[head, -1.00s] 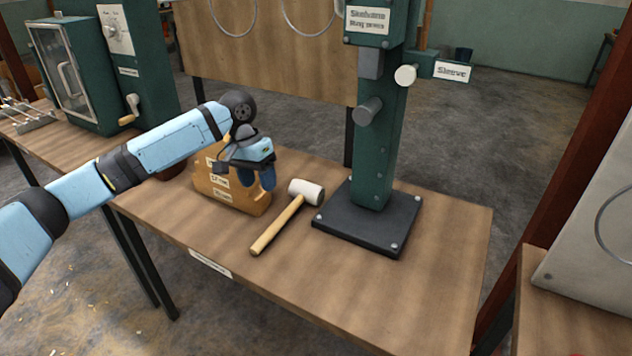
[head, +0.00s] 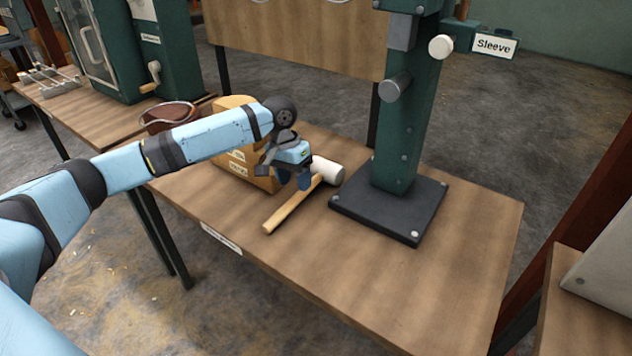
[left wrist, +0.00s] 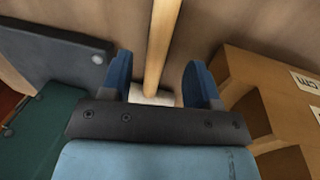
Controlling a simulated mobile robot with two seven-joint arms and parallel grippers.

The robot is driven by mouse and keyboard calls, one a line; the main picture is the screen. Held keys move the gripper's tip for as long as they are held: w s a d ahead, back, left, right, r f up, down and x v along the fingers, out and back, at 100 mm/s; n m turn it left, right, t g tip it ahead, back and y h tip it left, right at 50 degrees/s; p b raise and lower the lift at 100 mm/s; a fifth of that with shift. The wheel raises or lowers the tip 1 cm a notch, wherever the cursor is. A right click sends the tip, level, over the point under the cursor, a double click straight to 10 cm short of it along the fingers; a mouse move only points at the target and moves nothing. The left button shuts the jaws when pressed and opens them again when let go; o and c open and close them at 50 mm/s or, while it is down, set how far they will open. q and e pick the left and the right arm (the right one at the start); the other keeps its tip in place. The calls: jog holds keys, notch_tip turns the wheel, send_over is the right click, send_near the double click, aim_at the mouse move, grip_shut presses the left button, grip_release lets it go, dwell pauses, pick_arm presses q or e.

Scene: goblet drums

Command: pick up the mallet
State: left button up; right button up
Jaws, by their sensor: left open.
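The mallet (head: 292,204) lies on the wooden table, with a pale wooden handle pointing toward the table's front edge and a white head (head: 327,171) at the far end. My left gripper (head: 297,184) is open just above the mallet, near where the handle meets the head. In the left wrist view the handle (left wrist: 161,45) runs between the two blue fingers (left wrist: 160,82), and part of the white head shows beyond the gripper's dark body. The fingers look apart from the handle on both sides. My right gripper is in neither view.
A green machine column on a black base plate (head: 388,205) stands right of the mallet. A wooden block with labels (head: 235,160) stands left, close to the gripper, and shows in the left wrist view (left wrist: 270,105). The table's (head: 400,285) front right is clear.

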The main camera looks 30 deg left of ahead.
aim_at(298, 193)
pick_arm(q)
jog(key=f, duration=0.2)
jog(key=d+f+b, duration=0.1)
jog(key=f, duration=0.1)
jog(key=shift+f, duration=0.25)
grip_shut()
jog(key=shift+r, duration=0.1)
